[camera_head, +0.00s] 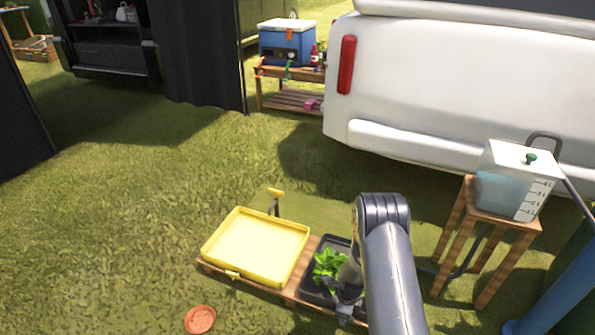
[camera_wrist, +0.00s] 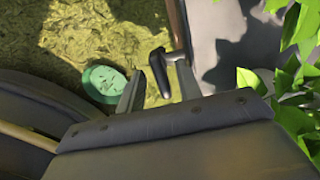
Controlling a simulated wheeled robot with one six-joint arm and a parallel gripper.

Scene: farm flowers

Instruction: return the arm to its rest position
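My arm reaches down over the dark planting tray (camera_head: 318,293) in the head view. My gripper (camera_head: 345,293) is low beside the green leafy plant (camera_head: 328,264), partly hidden by my arm. In the wrist view the two fingers of my gripper (camera_wrist: 160,72) stand apart. A short dark bar (camera_wrist: 159,76) shows between them, close to the right finger; I cannot tell whether it touches. Nothing is visibly clamped. Green leaves (camera_wrist: 295,110) are close on the right.
A yellow tray (camera_head: 257,246) sits left of the dark tray on a low wooden stand. A water tank (camera_head: 508,180) on a wooden stool (camera_head: 487,236) stands to the right. An orange dish (camera_head: 200,319) lies on grass. A white vehicle (camera_head: 440,85) is behind. Open grass lies left.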

